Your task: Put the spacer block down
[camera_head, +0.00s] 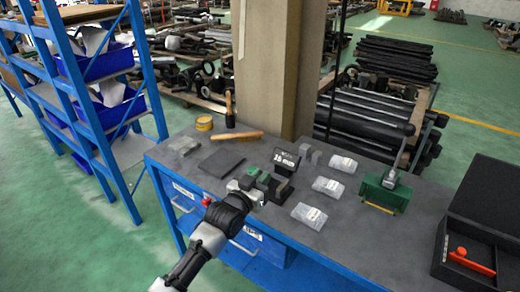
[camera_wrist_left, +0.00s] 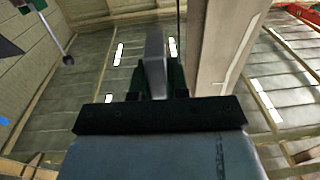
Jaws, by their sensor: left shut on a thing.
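My left gripper (camera_head: 258,192) is low over the blue workbench (camera_head: 225,165), near its front edge and in front of the black "16 mm" sign (camera_head: 286,160). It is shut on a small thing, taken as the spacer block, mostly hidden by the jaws. Green and black parts (camera_head: 275,185) show right at the jaws; I cannot tell where the block ends and these begin. In the left wrist view a dark bar (camera_wrist_left: 160,115) crosses the picture, with a grey upright piece (camera_wrist_left: 155,62) between dark green parts beyond it. Whether the block touches the bench is unclear. My right gripper is not in view.
Several clear bags (camera_head: 328,187) lie right of the gripper. Small grey blocks (camera_head: 311,156) stand behind the sign. A dark flat plate (camera_head: 221,162) lies to the left, a mallet handle (camera_head: 236,136) behind. A green device (camera_head: 385,192) and black case (camera_head: 485,225) are farther right.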

